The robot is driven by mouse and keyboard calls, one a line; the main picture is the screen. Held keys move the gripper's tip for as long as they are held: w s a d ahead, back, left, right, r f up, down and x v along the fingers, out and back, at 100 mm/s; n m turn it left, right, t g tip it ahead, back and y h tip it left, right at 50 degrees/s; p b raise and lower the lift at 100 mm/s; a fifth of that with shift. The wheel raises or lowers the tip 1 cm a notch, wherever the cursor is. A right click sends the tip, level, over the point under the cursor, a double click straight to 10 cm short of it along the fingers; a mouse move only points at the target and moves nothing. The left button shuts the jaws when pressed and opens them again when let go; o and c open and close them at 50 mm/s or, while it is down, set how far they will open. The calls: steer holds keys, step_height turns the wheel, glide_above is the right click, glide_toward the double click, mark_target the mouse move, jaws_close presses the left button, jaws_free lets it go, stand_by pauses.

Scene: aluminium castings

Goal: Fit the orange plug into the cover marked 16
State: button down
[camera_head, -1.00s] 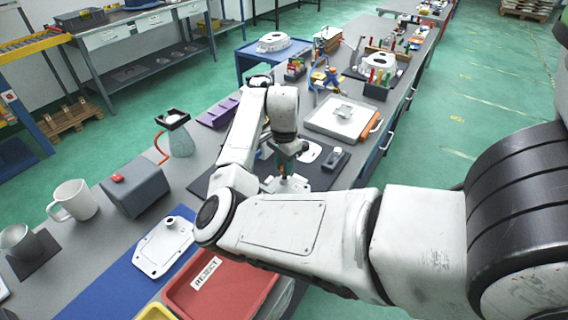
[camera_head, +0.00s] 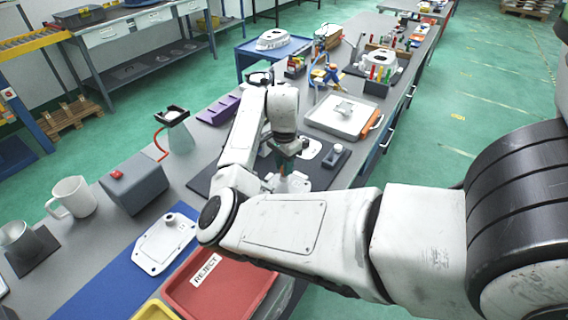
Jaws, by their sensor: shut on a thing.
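My gripper (camera_head: 283,166) points down over the dark mat (camera_head: 325,177) in the middle of the bench, partly hidden by my own arm. Its jaws are shut, but the orange plug between them is too small and hidden to make out. A white cast cover (camera_head: 294,183) lies on the mat just below the gripper, half hidden by my arm. I cannot tell whether plug and cover touch. Another white cover (camera_head: 311,148) lies behind it, and one with a raised boss (camera_head: 165,241) lies on the blue mat at front left. No number 16 is readable on any cover.
A red REJECT tray (camera_head: 262,283) is at the front.

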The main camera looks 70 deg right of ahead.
steer(key=shift+f+b, duration=0.3)
steer(key=shift+f, duration=0.35)
steer(key=c, duration=0.9)
jaws_free()
steer(key=shift+r, duration=0.1)
steer(key=shift+o, duration=0.2)
step_height(320, 180, up, 11)
steer(key=b, duration=0.1)
